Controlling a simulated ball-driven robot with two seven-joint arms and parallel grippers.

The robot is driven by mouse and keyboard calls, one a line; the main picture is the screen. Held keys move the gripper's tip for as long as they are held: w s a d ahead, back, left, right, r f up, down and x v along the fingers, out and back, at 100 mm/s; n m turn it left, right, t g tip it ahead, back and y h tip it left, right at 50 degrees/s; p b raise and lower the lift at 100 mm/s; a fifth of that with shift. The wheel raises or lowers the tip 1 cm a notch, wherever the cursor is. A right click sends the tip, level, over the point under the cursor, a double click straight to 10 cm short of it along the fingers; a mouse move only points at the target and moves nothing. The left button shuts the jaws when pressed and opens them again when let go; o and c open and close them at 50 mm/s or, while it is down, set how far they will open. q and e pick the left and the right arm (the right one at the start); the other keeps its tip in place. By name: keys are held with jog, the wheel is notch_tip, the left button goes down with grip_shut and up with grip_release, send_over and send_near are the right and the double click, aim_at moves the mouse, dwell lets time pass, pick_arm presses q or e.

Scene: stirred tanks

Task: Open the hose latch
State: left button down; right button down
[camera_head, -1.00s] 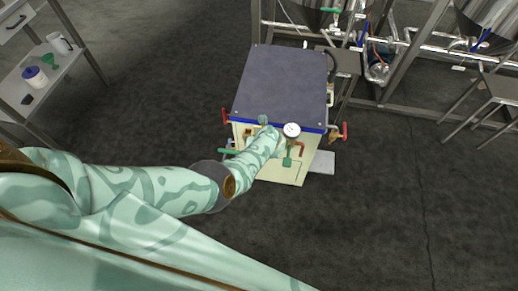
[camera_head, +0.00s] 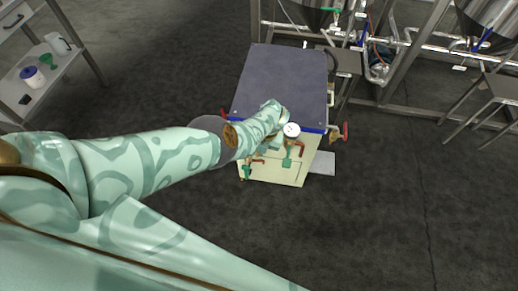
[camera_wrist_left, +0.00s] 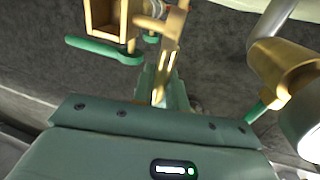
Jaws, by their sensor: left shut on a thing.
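My left gripper (camera_head: 277,140) is at the upper front of the cream box (camera_head: 270,172), left of and below a white round gauge (camera_head: 291,130). In the left wrist view the gripper (camera_wrist_left: 163,85) is shut on a slim brass-coloured piece (camera_wrist_left: 160,92). Which fitting this piece belongs to, and whether it is the hose latch, I cannot tell. A green lever (camera_wrist_left: 105,48) sits beside a brass fitting, left of the fingers. My forearm and wrist hide part of the box front in the head view. My right gripper is not in view.
The box has a dark flat top (camera_head: 285,80) and a red handle (camera_head: 345,131) at its right. Green-handled valves (camera_head: 288,158) hang on its front. A shelf (camera_head: 50,80) stands at left, steel tanks and pipes (camera_head: 420,42) behind.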

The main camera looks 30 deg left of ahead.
pick_arm(q)
jog(key=c, duration=1.5)
grip_release()
